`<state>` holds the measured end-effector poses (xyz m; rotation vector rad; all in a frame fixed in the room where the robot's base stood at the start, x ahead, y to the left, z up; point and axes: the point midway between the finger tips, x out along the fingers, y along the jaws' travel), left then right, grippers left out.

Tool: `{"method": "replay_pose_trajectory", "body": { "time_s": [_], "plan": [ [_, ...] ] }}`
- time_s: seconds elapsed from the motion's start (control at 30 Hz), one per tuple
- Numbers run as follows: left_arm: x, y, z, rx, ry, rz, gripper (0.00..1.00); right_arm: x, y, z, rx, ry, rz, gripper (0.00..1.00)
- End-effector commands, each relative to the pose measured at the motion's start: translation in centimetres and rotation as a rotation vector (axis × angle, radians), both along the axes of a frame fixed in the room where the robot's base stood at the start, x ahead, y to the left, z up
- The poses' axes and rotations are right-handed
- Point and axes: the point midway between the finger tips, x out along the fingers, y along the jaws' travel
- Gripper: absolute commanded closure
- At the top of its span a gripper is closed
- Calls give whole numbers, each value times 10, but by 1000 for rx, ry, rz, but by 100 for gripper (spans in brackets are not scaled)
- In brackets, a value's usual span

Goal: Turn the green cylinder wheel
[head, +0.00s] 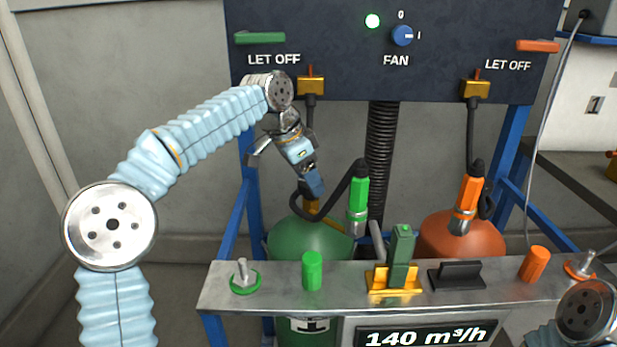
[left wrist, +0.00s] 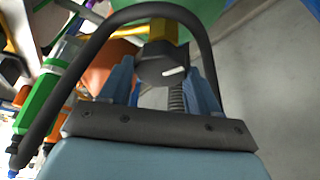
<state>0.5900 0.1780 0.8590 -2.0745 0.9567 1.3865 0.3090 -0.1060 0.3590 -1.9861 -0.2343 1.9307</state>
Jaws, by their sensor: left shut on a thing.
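The green cylinder (head: 300,238) stands behind the metal bench, its top showing above the bench edge. In the left wrist view it is the green surface (left wrist: 206,14) at the top. Its wheel is a dark knob (left wrist: 160,68) with a white mark, on a yellow valve (left wrist: 158,28). In the head view the wheel is hidden by my left gripper (head: 314,189), which reaches down to the valve above the cylinder. Its blue fingers sit on both sides of the wheel, shut on it. Part of my right arm shows at lower right; its gripper is out of view.
A black hose (left wrist: 150,8) arches closely around my left gripper. A green nozzle (head: 358,200) hangs just right of it. The orange cylinder (head: 445,237) stands further right. The metal bench (head: 340,299) and the dark panel (head: 345,75) bound the space.

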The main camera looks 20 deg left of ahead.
Motion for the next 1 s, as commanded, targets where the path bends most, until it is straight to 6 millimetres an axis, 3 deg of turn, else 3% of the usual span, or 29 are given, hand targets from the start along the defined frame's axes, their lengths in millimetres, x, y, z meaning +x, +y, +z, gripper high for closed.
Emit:
{"method": "replay_pose_trajectory", "body": {
  "time_s": [0.6, 1.0],
  "plan": [
    [4, 1, 0, -2, -2, -580, 69, 0, 0, 0, 0, 0, 0, 57],
    [6, 1, 0, 0, -2, -859, 69, 0, 0, 0, 0, 0, 0, 57]
  ]
}}
